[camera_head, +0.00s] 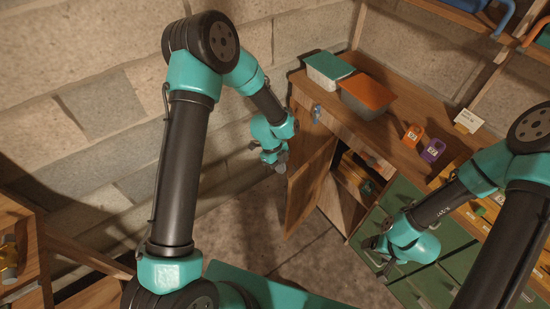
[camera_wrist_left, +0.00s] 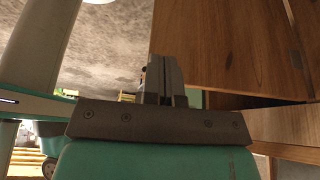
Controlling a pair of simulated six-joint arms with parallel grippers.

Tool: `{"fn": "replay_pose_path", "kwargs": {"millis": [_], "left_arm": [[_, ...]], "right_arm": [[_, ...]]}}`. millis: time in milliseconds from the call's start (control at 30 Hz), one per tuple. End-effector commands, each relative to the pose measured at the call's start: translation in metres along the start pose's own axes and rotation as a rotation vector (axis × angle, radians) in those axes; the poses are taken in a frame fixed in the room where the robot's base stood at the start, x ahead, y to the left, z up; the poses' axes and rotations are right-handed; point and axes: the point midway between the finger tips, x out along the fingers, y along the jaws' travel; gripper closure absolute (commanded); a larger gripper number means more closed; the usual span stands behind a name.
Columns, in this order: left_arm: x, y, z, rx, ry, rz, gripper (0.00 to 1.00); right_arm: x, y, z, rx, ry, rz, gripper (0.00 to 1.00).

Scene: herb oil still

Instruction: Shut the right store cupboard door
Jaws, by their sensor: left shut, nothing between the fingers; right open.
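A wooden cupboard door (camera_head: 306,188) stands swung open from the cupboard under the wooden counter, and the dark inside shows beside it. My left gripper (camera_head: 278,160) is shut and empty, close to the left side of the door's upper edge; I cannot tell whether it touches. In the left wrist view, the shut fingers (camera_wrist_left: 167,78) are beside a large wooden panel (camera_wrist_left: 235,48), apparently this door. My right gripper (camera_head: 376,256) is open and empty, low in front of the green drawers (camera_head: 435,284).
On the counter (camera_head: 395,140) stand a teal-lidded box (camera_head: 328,68), an orange-lidded box (camera_head: 368,96), an orange jug (camera_head: 413,135) and a purple jug (camera_head: 432,150). Bare floor (camera_head: 330,262) lies before the open door. A block wall (camera_head: 100,120) is behind my left arm.

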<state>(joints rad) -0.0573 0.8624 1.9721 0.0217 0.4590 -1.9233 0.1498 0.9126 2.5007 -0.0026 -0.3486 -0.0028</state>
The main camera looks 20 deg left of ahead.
Motion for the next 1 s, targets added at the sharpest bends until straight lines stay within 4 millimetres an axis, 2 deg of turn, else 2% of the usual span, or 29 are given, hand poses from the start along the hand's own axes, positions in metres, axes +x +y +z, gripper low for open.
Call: {"fn": "replay_pose_path", "kwargs": {"millis": [33, 200, 767, 1000], "left_arm": [[0.002, 0.0, -0.009, 0.004, -0.001, 0.001, 1.0], [0.008, 0.0, -0.023, 0.003, -0.001, 0.0, 1.0], [0.01, -0.001, -0.029, -0.003, -0.001, -0.002, 1.0], [0.018, -0.006, -0.049, -0.031, -0.001, -0.013, 1.0]], "right_arm": [[0.0, 0.0, 0.0, 0.0, 0.0, 0.0, 0.18], [0.0, 0.0, 0.0, 0.0, 0.0, 0.0, 0.18], [0.0, 0.0, 0.0, 0.0, 0.0, 0.0, 0.18], [0.0, 0.0, 0.0, 0.0, 0.0, 0.0, 0.18]]}}
